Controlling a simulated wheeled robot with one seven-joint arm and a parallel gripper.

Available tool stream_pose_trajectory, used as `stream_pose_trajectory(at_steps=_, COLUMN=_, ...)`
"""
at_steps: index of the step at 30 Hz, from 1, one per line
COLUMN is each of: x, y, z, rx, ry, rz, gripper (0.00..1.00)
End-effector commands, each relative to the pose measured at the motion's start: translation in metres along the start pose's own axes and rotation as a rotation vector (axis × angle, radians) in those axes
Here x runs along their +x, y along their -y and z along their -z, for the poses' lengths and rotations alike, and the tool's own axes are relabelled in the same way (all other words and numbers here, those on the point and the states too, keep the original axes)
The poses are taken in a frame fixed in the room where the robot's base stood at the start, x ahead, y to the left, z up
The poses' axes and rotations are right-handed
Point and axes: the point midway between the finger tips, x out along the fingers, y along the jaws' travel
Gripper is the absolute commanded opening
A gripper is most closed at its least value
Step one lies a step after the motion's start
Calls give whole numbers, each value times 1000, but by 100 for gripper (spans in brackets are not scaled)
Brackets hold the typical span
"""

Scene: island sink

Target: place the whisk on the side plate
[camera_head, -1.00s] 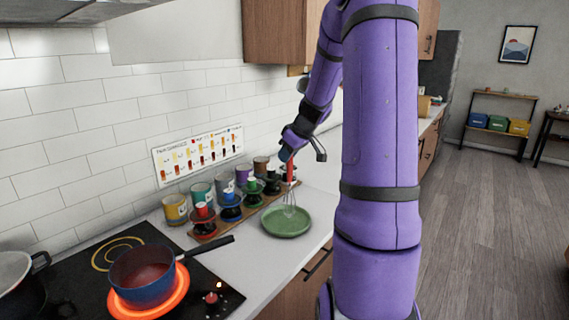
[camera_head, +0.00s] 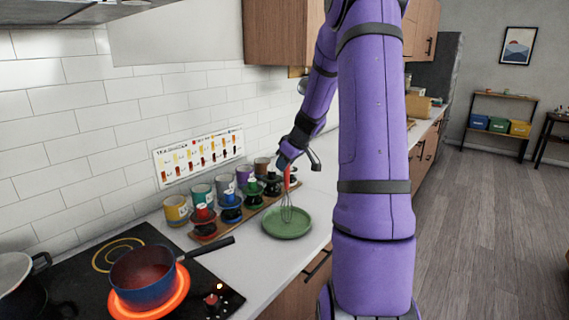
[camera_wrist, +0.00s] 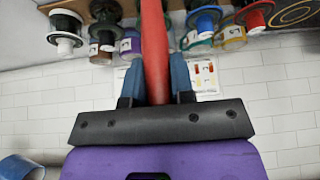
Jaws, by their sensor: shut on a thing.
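The whisk (camera_head: 287,207) has a red handle and a wire head. It hangs roughly upright over the green side plate (camera_head: 280,231), wires pointing down. The wire tips appear at or just above the plate; I cannot tell whether they touch. My gripper (camera_head: 287,167) is shut on the upper part of the red handle. In the wrist view the red handle (camera_wrist: 154,45) runs between the blue fingers of my gripper (camera_wrist: 155,80). The wire head and the plate are out of the wrist view.
Counter beside the plate is clear.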

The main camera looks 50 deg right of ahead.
Motion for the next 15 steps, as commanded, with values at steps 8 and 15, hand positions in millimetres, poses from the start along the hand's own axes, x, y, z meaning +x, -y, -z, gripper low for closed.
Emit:
stream_pose_trajectory(at_steps=8, x=1, y=0, z=-1, rx=0, ry=0, rz=0, gripper=48)
stream_pose_trajectory(at_steps=15, x=-3, y=0, z=2, rx=0, ry=-1, rz=-1, gripper=48)
